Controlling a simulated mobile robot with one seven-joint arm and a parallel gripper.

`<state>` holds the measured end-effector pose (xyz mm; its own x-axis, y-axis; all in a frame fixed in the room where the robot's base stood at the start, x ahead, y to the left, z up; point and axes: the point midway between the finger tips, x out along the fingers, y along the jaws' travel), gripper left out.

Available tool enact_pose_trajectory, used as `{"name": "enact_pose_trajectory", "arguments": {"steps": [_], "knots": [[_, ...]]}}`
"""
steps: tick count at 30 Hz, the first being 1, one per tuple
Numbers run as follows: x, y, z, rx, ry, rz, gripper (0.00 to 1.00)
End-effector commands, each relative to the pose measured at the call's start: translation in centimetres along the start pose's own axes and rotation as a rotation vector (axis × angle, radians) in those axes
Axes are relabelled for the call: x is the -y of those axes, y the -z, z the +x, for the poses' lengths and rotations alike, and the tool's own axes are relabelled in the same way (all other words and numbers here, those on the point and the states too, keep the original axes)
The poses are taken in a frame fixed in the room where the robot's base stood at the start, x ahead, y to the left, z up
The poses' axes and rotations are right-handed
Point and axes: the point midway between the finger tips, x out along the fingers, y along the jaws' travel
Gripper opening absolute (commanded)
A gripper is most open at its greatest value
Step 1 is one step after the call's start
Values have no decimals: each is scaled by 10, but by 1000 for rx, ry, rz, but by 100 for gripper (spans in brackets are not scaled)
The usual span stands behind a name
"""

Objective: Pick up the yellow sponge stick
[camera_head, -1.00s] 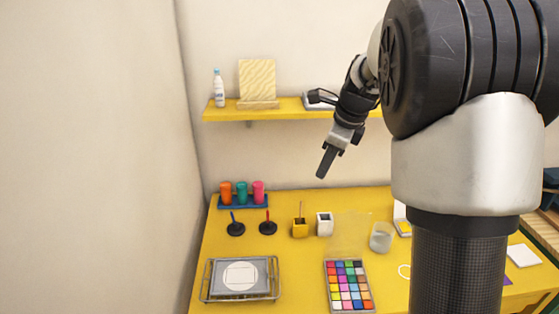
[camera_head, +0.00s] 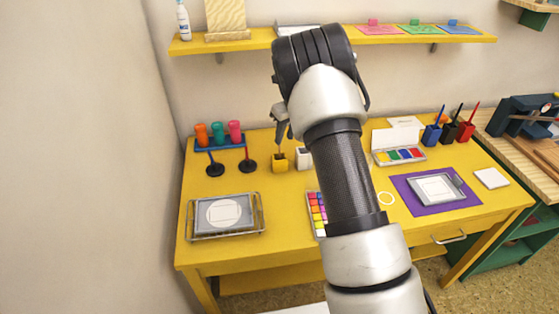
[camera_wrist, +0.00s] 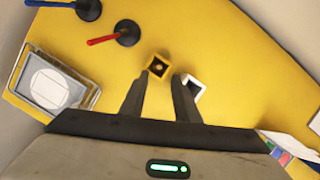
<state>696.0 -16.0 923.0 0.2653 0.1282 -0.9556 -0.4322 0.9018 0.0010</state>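The yellow sponge stick (camera_head: 279,149) stands upright in a small yellow cup (camera_head: 280,164) on the yellow table. From above, in the wrist view, the stick (camera_wrist: 158,66) shows as a small end inside the square yellow cup (camera_wrist: 158,75). My gripper (camera_wrist: 161,76) has its two fingers spread, with nothing between them that I can see held. The yellow cup appears just ahead of the fingertips, nearer the left finger. In the head view my gripper (camera_head: 282,131) is partly hidden by my arm and is just above the stick.
A white cup (camera_head: 304,158) stands right beside the yellow cup. Red (camera_head: 249,162) and blue (camera_head: 213,165) upright sticks on black bases stand to the left. A framed tray (camera_head: 225,215) is at front left; a colour palette (camera_head: 316,214) is partly behind my arm.

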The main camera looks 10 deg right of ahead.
Motion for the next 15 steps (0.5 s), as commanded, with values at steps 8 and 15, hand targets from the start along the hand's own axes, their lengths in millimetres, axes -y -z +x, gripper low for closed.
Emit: {"name": "enact_pose_trajectory", "arguments": {"steps": [8, 15], "knots": [[-1, -3, 22, 0, 0, -2, 29], [-3, -9, 56, -1, 0, -1, 29]]}}
